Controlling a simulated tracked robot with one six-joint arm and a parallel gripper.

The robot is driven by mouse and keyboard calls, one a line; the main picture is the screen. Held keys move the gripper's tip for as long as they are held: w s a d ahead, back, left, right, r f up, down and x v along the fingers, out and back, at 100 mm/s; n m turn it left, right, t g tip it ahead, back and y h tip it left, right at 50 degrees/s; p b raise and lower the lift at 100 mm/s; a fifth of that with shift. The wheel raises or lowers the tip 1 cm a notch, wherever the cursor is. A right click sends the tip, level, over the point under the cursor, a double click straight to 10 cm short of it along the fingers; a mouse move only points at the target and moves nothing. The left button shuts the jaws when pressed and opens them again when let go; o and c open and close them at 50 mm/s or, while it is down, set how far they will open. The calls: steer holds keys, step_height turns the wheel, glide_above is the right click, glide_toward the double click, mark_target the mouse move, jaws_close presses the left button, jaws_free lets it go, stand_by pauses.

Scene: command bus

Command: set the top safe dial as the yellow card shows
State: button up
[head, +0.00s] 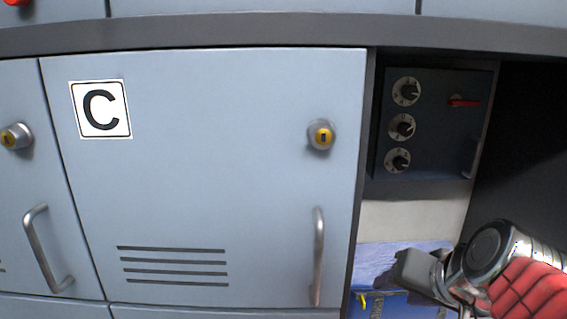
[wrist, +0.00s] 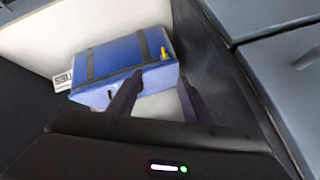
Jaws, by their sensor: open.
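The dark safe (head: 450,135) sits in the open compartment right of door C, with three dials in a column on its front. The top dial (head: 407,91) has a pale scale ring and a dark knob; its exact setting is too small to read. My gripper (head: 388,279) is open and empty, well below the safe, in front of a blue case. In the wrist view its two dark fingers (wrist: 160,82) stand apart with the case beyond them. No yellow card can be made out in either view.
The blue case (head: 395,306) lies low in the compartment and has a small yellow part; it also shows in the wrist view (wrist: 108,68). A red lever (head: 463,102) is on the safe. Closed door C (head: 210,190) stands left, with a handle (head: 318,255) sticking out.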

steer(key=s+a+f+n+g+h, duration=0.1)
steer(key=s+a+f+n, duration=0.3)
steer(key=s+f, duration=0.4)
steer(key=shift+s+a+f+n+g, duration=0.3)
steer(key=shift+s+a+f+g, duration=0.15)
steer(key=shift+s+g, duration=0.35)
steer(key=shift+w, duration=0.1)
stand_by(1.5)
